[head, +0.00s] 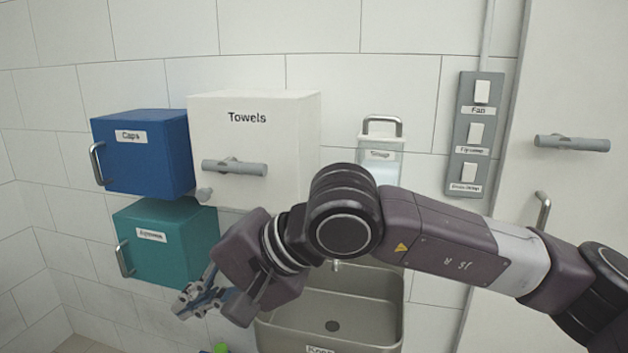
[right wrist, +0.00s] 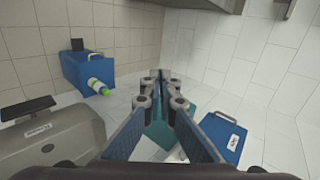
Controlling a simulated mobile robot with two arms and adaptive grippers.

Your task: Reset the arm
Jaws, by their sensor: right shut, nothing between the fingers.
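My right arm (head: 440,235) comes in from the right and reaches across in front of the sink. My right gripper (head: 200,300) hangs in the air in front of and below the teal cabinet (head: 165,245). In the right wrist view the gripper (right wrist: 160,88) has its fingertips together with nothing between them. The teal cabinet shows partly behind the fingers. My left gripper is in neither view.
A blue Caps cabinet (head: 145,155) and a white Towels cabinet (head: 255,150) hang on the tiled wall. A grey sink (head: 330,310) is below, and a switch panel (head: 470,135) is at right. A blue bin (right wrist: 85,68) has a green-and-white bottle (right wrist: 98,86) at it.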

